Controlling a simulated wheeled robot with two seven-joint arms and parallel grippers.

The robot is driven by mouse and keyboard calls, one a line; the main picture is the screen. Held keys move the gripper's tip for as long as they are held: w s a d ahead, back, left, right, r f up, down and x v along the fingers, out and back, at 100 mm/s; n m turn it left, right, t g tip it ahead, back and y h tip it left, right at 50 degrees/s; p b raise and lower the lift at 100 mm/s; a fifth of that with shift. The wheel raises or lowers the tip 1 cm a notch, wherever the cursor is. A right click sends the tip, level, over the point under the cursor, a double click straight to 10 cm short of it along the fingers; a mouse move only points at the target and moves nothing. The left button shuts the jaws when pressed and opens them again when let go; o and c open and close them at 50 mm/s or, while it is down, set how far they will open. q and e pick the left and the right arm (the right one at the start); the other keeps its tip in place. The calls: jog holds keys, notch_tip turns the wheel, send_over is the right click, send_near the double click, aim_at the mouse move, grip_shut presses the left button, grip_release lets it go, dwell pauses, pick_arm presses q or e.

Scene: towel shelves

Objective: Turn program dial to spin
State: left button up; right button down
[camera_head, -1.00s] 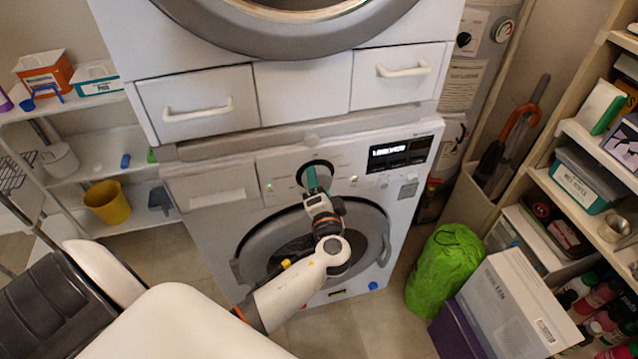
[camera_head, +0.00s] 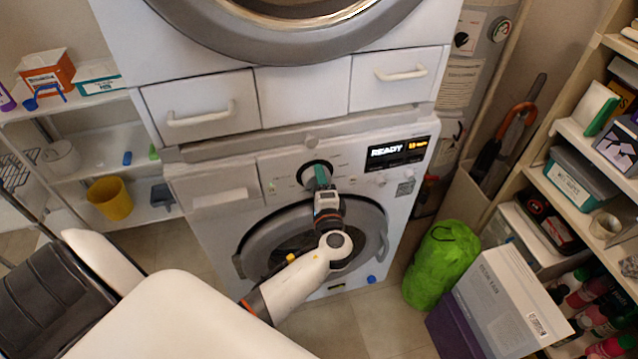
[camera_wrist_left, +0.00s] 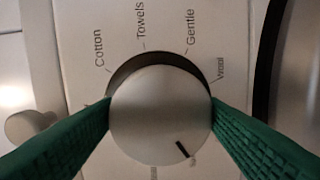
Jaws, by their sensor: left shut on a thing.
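The program dial (camera_wrist_left: 160,118) is a round silver knob in a dark ring on the white lower washer (camera_head: 222,232). In the left wrist view its black pointer mark faces lower right, below the Wool label. Cotton, Towels and Gentle labels run around the top; a label near the mark and one at the bottom are too cut off to read. My left gripper (camera_head: 318,184) is shut on the dial, with one green finger at each side. The washer's display (camera_head: 398,150) is lit and reads READY, with smaller orange text beside it. My right gripper is out of view.
Above the washer is a second machine with handled drawers (camera_head: 198,112). Shelves line both sides; a yellow bin (camera_head: 110,199) sits on the left one.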

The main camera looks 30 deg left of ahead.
pick_arm(q)
jog(key=o, duration=1)
jog(key=shift+d, duration=0.1)
jog(key=b+v, duration=0.3)
jog(key=v, duration=0.9)
jog(key=shift+f, duration=0.1)
